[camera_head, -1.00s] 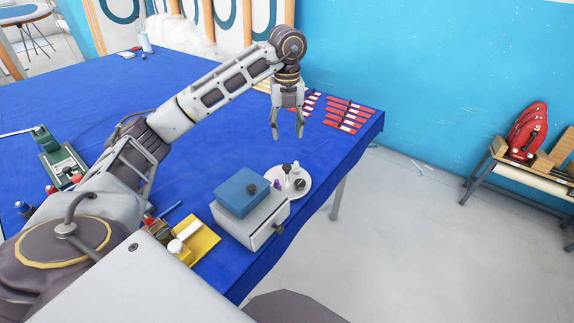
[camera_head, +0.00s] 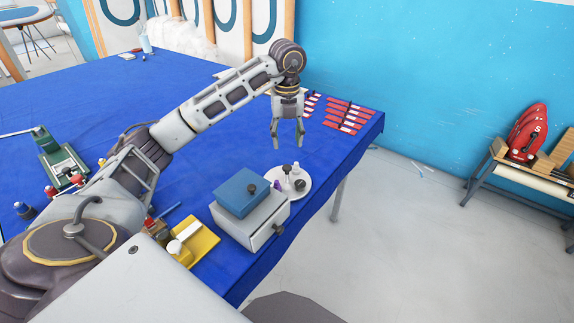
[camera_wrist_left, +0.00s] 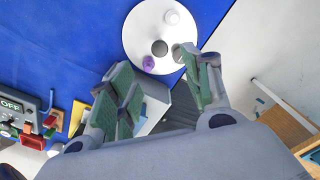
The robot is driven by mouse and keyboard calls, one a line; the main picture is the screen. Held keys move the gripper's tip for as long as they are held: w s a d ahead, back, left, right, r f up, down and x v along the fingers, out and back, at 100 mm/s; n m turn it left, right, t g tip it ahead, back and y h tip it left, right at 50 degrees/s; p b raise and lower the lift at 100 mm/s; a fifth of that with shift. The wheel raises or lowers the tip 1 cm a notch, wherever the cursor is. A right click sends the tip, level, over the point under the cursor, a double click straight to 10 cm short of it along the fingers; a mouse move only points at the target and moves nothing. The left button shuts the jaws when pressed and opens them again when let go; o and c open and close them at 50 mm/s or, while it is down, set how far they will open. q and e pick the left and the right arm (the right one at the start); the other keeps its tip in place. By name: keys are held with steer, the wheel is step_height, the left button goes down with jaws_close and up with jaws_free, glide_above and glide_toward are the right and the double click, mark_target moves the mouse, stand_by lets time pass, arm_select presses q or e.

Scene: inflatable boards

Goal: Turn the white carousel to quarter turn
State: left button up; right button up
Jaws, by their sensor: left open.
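The white carousel (camera_head: 303,191) is a round disc on the blue table, just behind the grey drawer box. It bears a dark knob in its middle, a purple item, a white bottle and a dark item near its rim. It also shows in the left wrist view (camera_wrist_left: 137,30), partly overlapped at its lower edge by a fingertip. My left gripper (camera_head: 288,147) points down above and behind the carousel, apart from it, with its fingers spread and nothing between them. Its green-padded fingers show in the left wrist view (camera_wrist_left: 163,80). My right gripper is not in view.
A grey drawer box (camera_head: 250,228) with a blue lid (camera_head: 241,192) stands right in front of the carousel. A yellow tray (camera_head: 201,245) is left of the box. Red and white strips (camera_head: 347,115) lie at the far right table corner. The middle of the blue table (camera_head: 215,160) is clear.

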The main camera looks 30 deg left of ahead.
mark_target(287, 166)
arm_select(q)
steer(key=shift+f+p, duration=0.3)
steer(key=shift+f, duration=5.1)
steer(key=shift+c, duration=0.3)
jaws_close()
